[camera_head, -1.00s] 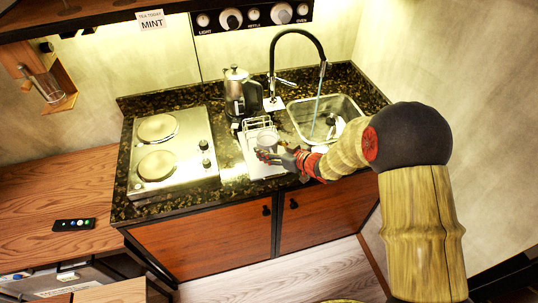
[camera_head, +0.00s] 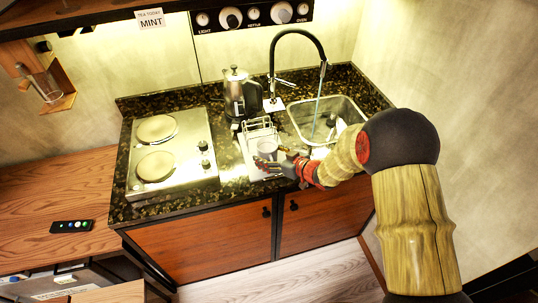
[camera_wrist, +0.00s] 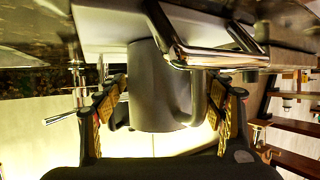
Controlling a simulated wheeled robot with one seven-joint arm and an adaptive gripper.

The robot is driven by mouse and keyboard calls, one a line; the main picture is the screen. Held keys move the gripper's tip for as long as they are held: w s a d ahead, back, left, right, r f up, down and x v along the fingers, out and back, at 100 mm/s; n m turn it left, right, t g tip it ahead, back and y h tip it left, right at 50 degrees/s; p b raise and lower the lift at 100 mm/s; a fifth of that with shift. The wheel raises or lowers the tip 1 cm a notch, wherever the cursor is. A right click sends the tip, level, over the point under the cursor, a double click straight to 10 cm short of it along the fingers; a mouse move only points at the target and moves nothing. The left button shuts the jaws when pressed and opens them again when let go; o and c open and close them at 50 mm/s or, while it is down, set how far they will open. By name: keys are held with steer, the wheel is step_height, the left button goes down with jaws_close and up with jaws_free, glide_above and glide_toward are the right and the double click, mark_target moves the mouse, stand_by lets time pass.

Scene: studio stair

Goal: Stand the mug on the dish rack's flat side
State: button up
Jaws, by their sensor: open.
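The grey mug (camera_head: 267,148) is over the pale flat side of the dish rack (camera_head: 254,170), in front of the rack's wire part, and looks upright. In the wrist view, the mug (camera_wrist: 158,95) fills the middle, with its handle on the right. Its base end meets the pale flat surface (camera_wrist: 105,22), seen at the top; exact contact is hard to tell. My gripper (camera_head: 280,166) is low at the mug's front right. In the wrist view, my open gripper (camera_wrist: 167,98) has a finger on each side of the mug, with gaps showing.
The wire part of the rack (camera_head: 259,126) stands just behind the mug. The sink (camera_head: 335,113) with a running tap is to the right, a metal pot (camera_head: 235,92) behind, and the hob (camera_head: 165,150) to the left. Dark counter shows between hob and rack.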

steer(key=shift+r, duration=0.1)
steer(key=shift+s+d+r, duration=0.1)
steer(key=shift+r, duration=0.05)
steer(key=p+v, duration=0.2)
steer(key=v, duration=0.9)
steer(key=shift+s+d+r, duration=0.15)
steer(key=shift+s+d, duration=0.1)
steer(key=s+d+r+m+t+h, duration=0.15)
steer(key=d+r+m+h, duration=0.35)
steer(key=d+r+h, duration=0.75)
steer(key=s+d+r+m+g+y, duration=0.1)
steer(key=s+d+r+m, duration=0.1)
steer(key=s+r, duration=0.4)
steer(key=s+d+r+m+g+y, duration=0.15)
steer(key=s+r, duration=0.25)
steer(key=s, duration=0.4)
steer(key=s+a+g, duration=0.1)
steer(key=s, duration=0.4)
steer(key=s+a+g, duration=0.1)
steer(key=s+a, duration=0.1)
steer(key=s, duration=0.2)
steer(key=s+a+g, duration=0.1)
steer(key=s, duration=0.4)
steer(key=shift+s+a+f+y, duration=0.2)
steer(key=shift+s+a+y, duration=0.1)
